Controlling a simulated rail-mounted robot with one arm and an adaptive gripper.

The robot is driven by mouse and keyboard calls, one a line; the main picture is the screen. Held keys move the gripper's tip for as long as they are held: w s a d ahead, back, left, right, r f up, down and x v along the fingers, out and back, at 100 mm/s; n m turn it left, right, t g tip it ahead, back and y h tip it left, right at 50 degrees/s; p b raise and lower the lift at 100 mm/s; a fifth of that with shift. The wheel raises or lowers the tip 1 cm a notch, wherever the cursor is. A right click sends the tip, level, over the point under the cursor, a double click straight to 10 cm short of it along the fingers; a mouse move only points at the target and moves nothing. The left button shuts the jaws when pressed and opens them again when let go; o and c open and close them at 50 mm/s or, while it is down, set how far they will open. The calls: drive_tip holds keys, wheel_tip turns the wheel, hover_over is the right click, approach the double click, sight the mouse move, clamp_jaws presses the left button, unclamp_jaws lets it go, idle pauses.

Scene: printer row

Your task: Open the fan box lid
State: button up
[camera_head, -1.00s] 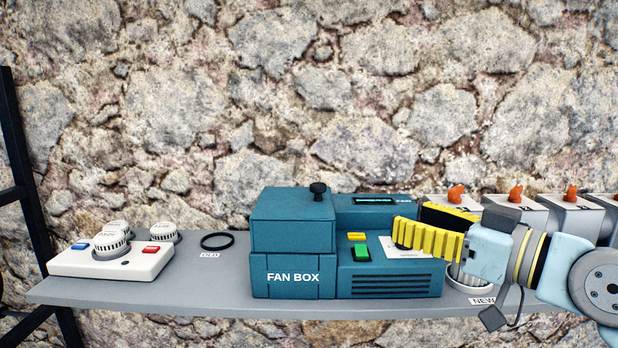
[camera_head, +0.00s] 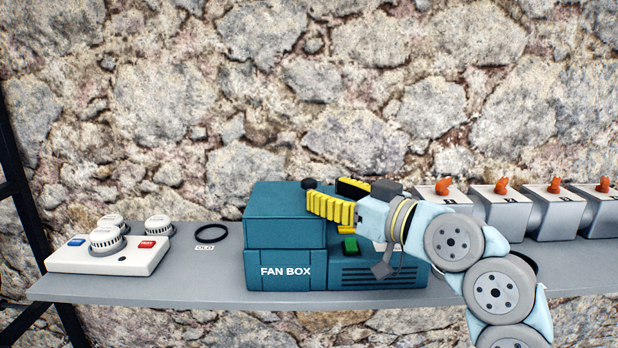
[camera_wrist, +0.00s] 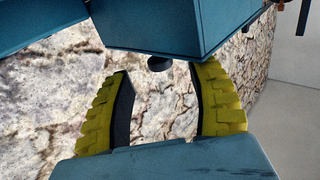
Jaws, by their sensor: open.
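The fan box (camera_head: 285,270) is a teal box on the grey shelf, with "FAN BOX" in white on its front. Its lid (camera_head: 285,218) is the teal upper block, sitting closed on top. A black knob (camera_head: 309,184) stands on the lid's top at the right side. My gripper (camera_head: 322,194) has yellow fingers and comes in from the right, its fingertips at the knob. In the wrist view my gripper (camera_wrist: 160,70) is open, and the knob (camera_wrist: 158,63) lies in the gap near the fingertips. I cannot tell whether either finger touches it.
A green button (camera_head: 350,245) is on the teal unit right of the box, partly behind my arm. A stone wall is behind.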

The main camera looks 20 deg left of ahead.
sight(315, 187)
drive_tip(key=shift+p+x, duration=0.7)
drive_tip(key=shift+x, duration=1.8)
clamp_jaws()
